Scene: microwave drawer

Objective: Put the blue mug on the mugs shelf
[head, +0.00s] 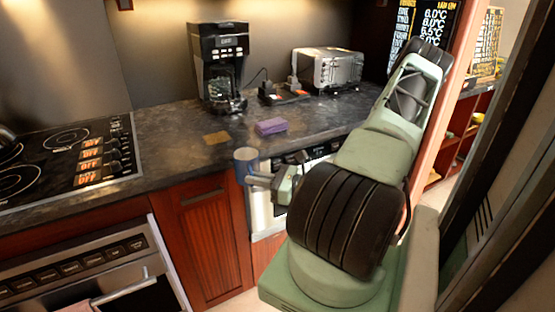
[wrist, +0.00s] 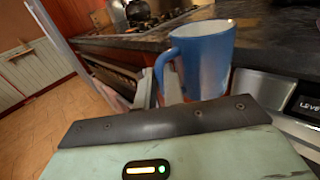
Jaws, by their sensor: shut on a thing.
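The blue mug (head: 246,161) is held upright in front of the counter's front edge in the head view. In the wrist view the blue mug (wrist: 203,55) is large, with its handle at the left. My gripper (head: 253,179) is shut on the mug; in the wrist view my gripper's fingers (wrist: 172,82) are at the handle side. How the fingers sit on the handle is partly hidden. No shelf that I can name for certain as the mugs shelf shows; a red-brown open shelf unit (head: 457,142) stands at the right, partly behind my arm.
The dark counter (head: 180,155) carries a coffee maker (head: 221,65), a toaster (head: 327,67), a purple sponge (head: 271,127) and a brown square (head: 217,138). A stove top (head: 66,150) is at the left. An oven (head: 110,280) and a red cabinet door (head: 203,240) are below the counter.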

